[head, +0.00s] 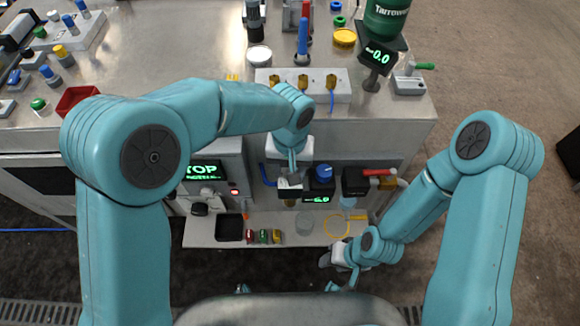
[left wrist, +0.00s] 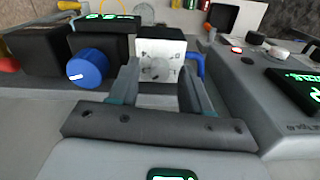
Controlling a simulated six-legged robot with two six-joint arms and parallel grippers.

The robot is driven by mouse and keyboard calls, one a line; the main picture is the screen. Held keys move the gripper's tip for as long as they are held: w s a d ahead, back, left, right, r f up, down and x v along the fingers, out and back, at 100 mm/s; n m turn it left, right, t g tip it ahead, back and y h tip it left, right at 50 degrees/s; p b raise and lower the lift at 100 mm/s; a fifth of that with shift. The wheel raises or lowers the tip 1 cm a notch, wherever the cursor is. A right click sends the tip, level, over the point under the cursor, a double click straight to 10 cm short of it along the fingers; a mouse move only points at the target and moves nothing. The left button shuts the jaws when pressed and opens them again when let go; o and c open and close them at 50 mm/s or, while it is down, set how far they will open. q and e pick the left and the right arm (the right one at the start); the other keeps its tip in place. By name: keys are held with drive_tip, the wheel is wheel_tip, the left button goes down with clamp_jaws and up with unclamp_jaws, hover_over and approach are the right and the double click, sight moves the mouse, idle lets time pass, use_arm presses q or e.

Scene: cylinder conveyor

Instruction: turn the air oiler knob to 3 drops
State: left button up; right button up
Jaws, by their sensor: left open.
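In the left wrist view the air oiler is a silver-white block (left wrist: 172,47) with a round grey knob (left wrist: 157,70) and small dark scale marks around it; I cannot read the setting. My left gripper (left wrist: 158,90) is open, with one finger on each side of the knob; whether they touch it is unclear. In the head view my left gripper (head: 289,183) is over the oiler and hides its knob. My right gripper (head: 343,284) is low at the front, away from the oiler; its fingers are too small to judge.
A blue knob (left wrist: 88,68) on a black unit stands close left of the oiler; it also shows in the head view (head: 324,171) above a green readout. A blue hose (left wrist: 196,62) is right of the oiler. A grey panel with a green display (left wrist: 295,88) stands farther right.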

use_arm(q)
clamp_jaws()
drive_tip(key=shift+m, duration=0.8)
unclamp_jaws()
wheel_tip(320, 180, up, 16)
drive_tip(key=shift+r+p, duration=0.2)
drive_tip(key=shift+p, duration=0.25)
